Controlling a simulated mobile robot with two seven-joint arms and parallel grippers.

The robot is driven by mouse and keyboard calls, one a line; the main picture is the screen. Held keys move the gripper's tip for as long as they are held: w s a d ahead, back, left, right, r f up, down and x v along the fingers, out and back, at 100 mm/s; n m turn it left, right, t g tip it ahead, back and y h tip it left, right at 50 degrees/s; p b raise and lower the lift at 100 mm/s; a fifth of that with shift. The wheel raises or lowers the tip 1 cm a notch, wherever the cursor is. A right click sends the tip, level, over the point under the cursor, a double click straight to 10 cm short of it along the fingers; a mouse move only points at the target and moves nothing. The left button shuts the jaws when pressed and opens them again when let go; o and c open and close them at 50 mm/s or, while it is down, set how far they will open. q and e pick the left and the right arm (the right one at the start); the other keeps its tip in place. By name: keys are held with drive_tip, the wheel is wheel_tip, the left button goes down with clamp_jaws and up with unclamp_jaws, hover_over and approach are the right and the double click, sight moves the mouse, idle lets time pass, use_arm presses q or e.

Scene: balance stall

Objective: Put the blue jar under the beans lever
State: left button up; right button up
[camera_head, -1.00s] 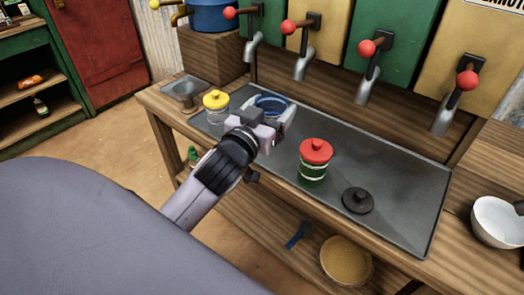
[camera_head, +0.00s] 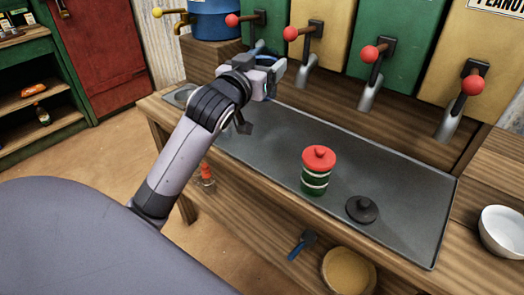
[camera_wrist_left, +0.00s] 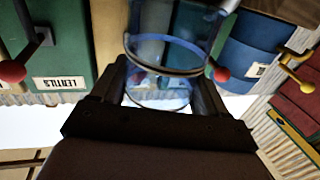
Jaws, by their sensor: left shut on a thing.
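The blue jar (camera_wrist_left: 165,85) is clear glass with a blue band, and it sits between the fingers of my left gripper (camera_wrist_left: 160,95) in the left wrist view. In the head view my left gripper (camera_head: 274,72) is shut on it, raised above the tray's back left part; the jar is mostly hidden behind the gripper. Red-knobbed levers stand over metal spouts along the bins: one (camera_head: 233,20) at the left, others (camera_head: 290,34), (camera_head: 369,53) and (camera_head: 473,85) further right. No beans label is readable. My right gripper is not in view.
A red-lidded green jar (camera_head: 316,182) and a black lid (camera_head: 361,209) stand on the grey tray (camera_head: 400,180). A white bowl (camera_head: 503,232) is at the right. A blue pot (camera_head: 214,22) with a yellow-handled tap (camera_head: 168,13) is at the back left. My arm hides the yellow-lidded jar.

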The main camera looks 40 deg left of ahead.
use_arm(q)
drive_tip(key=shift+f+b, duration=1.45)
drive_tip(key=shift+f, duration=8)
drive_tip(key=shift+f, duration=0.2)
drive_tip(key=o, duration=1.3)
drive_tip(key=shift+c, duration=0.2)
